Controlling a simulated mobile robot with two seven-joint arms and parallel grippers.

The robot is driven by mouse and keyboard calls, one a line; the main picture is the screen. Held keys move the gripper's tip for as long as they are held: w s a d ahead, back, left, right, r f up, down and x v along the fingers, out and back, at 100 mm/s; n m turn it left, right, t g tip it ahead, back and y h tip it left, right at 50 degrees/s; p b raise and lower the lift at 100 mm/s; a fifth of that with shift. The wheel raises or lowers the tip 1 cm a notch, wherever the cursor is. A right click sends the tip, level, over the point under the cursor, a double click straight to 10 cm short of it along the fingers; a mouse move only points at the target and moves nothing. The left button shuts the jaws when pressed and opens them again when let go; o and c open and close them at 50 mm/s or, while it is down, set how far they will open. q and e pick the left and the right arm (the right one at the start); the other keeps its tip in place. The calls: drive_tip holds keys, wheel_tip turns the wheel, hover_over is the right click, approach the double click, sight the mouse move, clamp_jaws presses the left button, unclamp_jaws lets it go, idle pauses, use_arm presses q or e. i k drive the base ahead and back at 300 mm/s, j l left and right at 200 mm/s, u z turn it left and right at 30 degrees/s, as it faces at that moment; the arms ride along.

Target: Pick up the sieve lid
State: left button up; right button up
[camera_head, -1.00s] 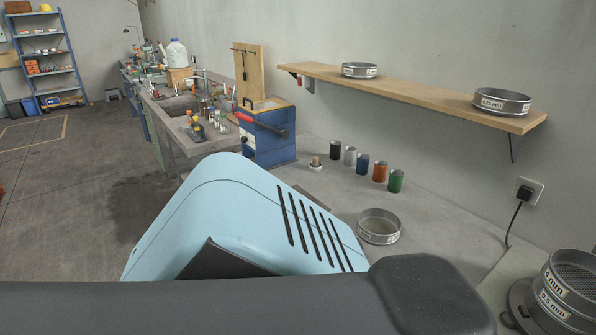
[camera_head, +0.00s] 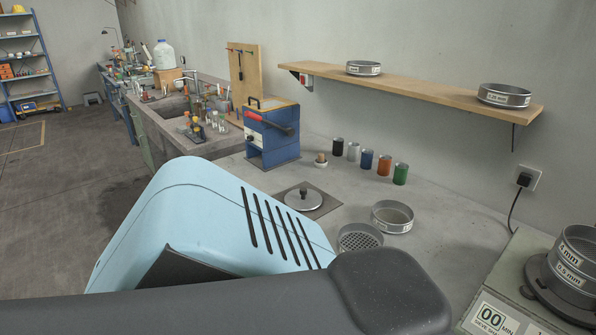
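The sieve lid (camera_head: 303,203) is a round, light metal disc with a dark knob on top. It lies flat on a dark square mat (camera_head: 325,208) on the concrete bench, left of an open sieve. All of the lid shows, though a large light-blue and dark-grey body fills the foreground just below it and hides part of the bench. Neither of my grippers is in view, so I see nothing held or touching the lid.
A shallow sieve (camera_head: 392,217) and a perforated sieve (camera_head: 359,238) stand right of the lid. A sieve shaker (camera_head: 530,275) with stacked sieves (camera_head: 582,257) is at far right. Several coloured cups (camera_head: 368,160) and a blue box device (camera_head: 270,138) stand behind. A wooden shelf (camera_head: 430,92) overhangs the bench.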

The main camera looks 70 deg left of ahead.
sight(303, 199)
drive_tip(key=u, duration=2.65)
drive_tip(key=k+l+u, duration=0.15)
drive_tip(key=l, duration=0.15)
drive_tip(key=k+l, duration=0.15)
drive_tip(key=l, duration=0.15)
drive_tip(key=k+l, duration=0.15)
drive_tip(key=l, duration=0.15)
drive_tip(key=i+l, duration=0.2)
drive_tip(key=i, duration=0.25)
drive_tip(key=z, duration=1.85)
